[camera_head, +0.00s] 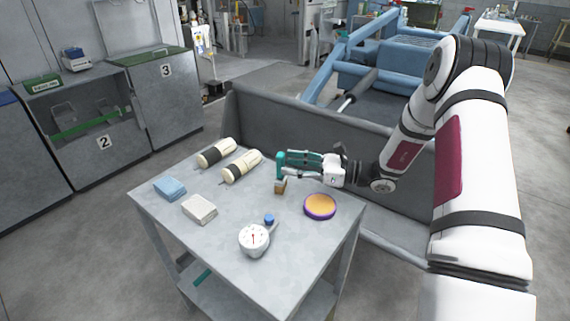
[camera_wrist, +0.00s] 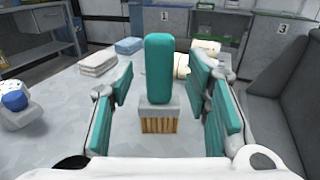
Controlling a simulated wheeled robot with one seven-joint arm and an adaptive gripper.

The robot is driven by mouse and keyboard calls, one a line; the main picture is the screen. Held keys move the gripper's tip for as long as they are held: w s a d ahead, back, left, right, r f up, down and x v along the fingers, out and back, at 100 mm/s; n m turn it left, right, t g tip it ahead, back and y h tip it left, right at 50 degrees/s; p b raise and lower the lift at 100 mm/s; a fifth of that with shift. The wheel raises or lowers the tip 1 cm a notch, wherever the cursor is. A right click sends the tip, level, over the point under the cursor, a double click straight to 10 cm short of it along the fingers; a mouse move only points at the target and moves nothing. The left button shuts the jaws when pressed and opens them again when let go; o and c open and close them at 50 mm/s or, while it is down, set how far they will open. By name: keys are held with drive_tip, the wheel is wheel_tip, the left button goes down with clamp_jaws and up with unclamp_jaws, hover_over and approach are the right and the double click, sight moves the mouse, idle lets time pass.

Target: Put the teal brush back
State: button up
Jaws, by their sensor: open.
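The teal brush (camera_head: 281,162) stands upright on the grey table (camera_head: 215,245), with its tan bristles down. In the wrist view, its teal handle (camera_wrist: 158,68) rises from a grey block above the bristles. My gripper (camera_head: 295,164) reaches in from the right, low over the table. Its teal-padded fingers are open on either side of the brush in the wrist view, with gaps showing to both pads. The bristle tips seem to rest on the tabletop.
Two cream-and-black cylinders (camera_head: 241,167), a blue cloth (camera_head: 170,188), a grey cloth stack (camera_head: 199,208), a white dial gauge (camera_head: 254,240), a blue-capped item (camera_head: 269,219) and an orange-purple disc (camera_head: 320,206) surround it. Cabinets 2 (camera_head: 104,142) and 3 (camera_head: 166,71) stand left.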

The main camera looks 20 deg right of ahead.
drive_tip(key=v, duration=0.9)
drive_tip(key=s+a+r+n+g+h, duration=0.5)
drive_tip(key=s+a+r+n+g, duration=0.5)
drive_tip(key=s+a+r+n, duration=0.45)
drive_tip(key=s+d+n+t+h, duration=0.1)
drive_tip(key=s+n+h, duration=0.4)
drive_tip(key=s, duration=0.5)
drive_tip(key=s+d+r+n+t+h, duration=0.1)
drive_tip(key=s+n+h, duration=0.4)
drive_tip(key=s, duration=0.5)
drive_tip(key=shift+s+d+r+t, duration=0.25)
drive_tip(key=shift+d+t, duration=0.25)
drive_tip(key=shift+d, duration=0.45)
